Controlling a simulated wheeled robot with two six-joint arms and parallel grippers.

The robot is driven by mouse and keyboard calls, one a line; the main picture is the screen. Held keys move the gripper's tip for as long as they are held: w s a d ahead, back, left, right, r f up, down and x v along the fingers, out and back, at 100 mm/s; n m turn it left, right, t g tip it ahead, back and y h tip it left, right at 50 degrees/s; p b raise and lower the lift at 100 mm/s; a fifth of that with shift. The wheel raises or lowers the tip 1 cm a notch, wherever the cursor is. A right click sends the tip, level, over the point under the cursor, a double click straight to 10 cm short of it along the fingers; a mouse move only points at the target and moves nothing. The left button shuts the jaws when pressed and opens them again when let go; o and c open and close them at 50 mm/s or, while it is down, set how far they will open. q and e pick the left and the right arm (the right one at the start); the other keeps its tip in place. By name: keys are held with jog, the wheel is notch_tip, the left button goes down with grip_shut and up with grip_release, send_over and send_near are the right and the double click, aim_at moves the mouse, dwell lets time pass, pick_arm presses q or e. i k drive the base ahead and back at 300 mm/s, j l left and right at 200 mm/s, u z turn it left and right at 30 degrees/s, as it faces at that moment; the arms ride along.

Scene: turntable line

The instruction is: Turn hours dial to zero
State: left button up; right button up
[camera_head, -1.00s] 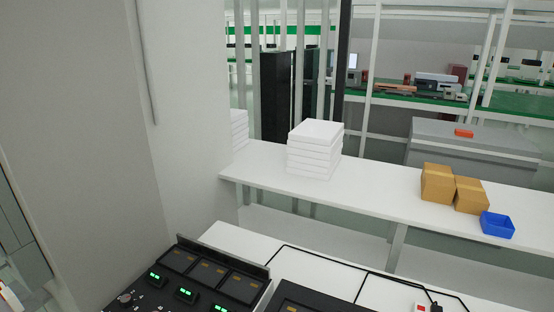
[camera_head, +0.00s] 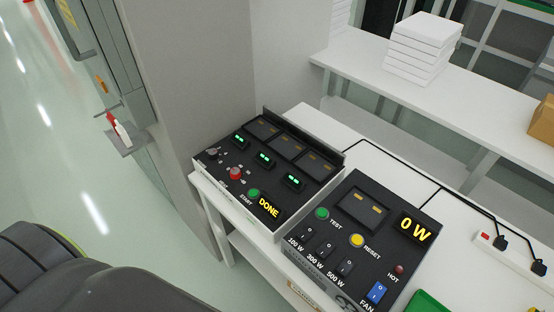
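A black control panel (camera_head: 270,143) sits on the white bench at the centre. Three small green displays (camera_head: 265,159) are lit, too small to read. Neither of my grippers is in view.
A second panel (camera_head: 329,221) to the right has switches, a blue FAN switch (camera_head: 377,292) and a 0 W display (camera_head: 416,229). A grey wall (camera_head: 190,80) stands behind left. Open floor (camera_head: 75,190) lies left. Black cables and a power strip (camera_head: 513,257) are at right.

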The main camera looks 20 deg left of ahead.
aim_at(213, 154)
jog(key=u, duration=0.45)
jog(key=k+l+u, duration=0.1)
jog(key=u, duration=0.8)
jog(key=i+j+z, duration=0.1)
jog(key=j+z, duration=0.2)
jog(key=j, duration=0.15)
jog(key=j+z, duration=0.35)
jog(key=j, duration=0.1)
